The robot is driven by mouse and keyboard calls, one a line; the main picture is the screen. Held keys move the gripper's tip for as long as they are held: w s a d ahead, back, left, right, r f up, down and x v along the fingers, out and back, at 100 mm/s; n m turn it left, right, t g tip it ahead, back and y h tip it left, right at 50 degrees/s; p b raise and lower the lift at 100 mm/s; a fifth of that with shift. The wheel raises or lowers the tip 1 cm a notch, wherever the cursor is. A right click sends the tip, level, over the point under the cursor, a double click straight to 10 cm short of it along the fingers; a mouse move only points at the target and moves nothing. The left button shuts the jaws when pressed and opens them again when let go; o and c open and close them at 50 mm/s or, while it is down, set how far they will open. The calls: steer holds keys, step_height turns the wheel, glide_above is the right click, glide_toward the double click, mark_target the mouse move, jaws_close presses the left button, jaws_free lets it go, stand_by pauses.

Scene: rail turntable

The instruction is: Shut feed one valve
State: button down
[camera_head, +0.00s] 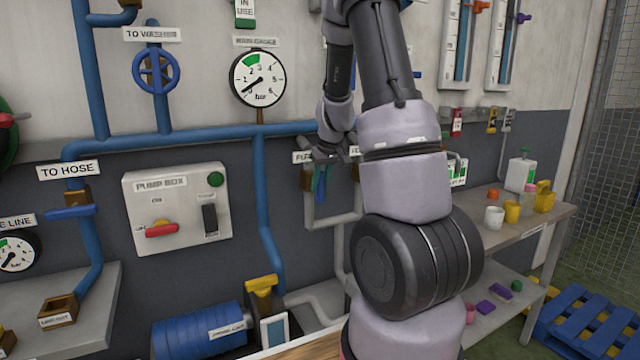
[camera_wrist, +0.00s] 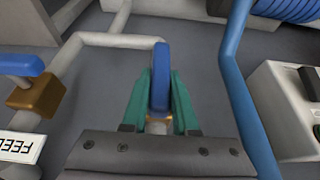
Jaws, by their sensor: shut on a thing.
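My gripper (camera_wrist: 160,95) has green fingers, shut on a blue lever handle (camera_wrist: 160,70). The handle points up in the wrist view, with a little brass (camera_wrist: 157,126) at its base between the fingers. In the head view my gripper (camera_head: 319,182) is at the wall by the feed valves, partly hidden by my arm. Their white labels are mostly covered, so the number of the held valve cannot be read. A second valve, with a blue lever (camera_wrist: 20,65) and brass body (camera_wrist: 36,95), is at left in the wrist view, beside an upside-down FEED label (camera_wrist: 20,146).
Grey pipe (camera_wrist: 115,40) and a blue pipe (camera_wrist: 238,85) run close to my gripper. The pump box (camera_head: 177,208) and main gauge (camera_head: 258,79) are left on the wall. A bench (camera_head: 530,232) with cups and bottles is at right. A blue motor (camera_head: 198,332) is below.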

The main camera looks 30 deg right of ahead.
steer(key=shift+d+y, duration=0.15)
steer(key=shift+y, duration=0.15)
steer(key=y, duration=0.3)
steer(key=shift+d+m, duration=0.3)
steer(key=shift+m, duration=0.1)
steer(key=y, duration=0.3)
steer(key=m+y, duration=0.1)
steer(key=shift+d+f, duration=0.2)
steer(key=shift+f, duration=0.05)
steer(key=shift+d+f+m+t+y, duration=0.15)
steer(key=shift+m+t+y, duration=0.25)
steer(key=shift+y, duration=1.05)
steer(key=shift+a+f+m+t+y, duration=0.1)
steer(key=shift+f+m+t+y, duration=0.25)
steer(key=shift+y, duration=1.15)
steer(key=shift+d+m+t+y, duration=0.1)
steer(key=shift+m+t+y, duration=0.3)
steer(key=shift+y, duration=1.05)
steer(key=shift+m, duration=0.25)
steer(key=c, duration=0.7)
jaws_free()
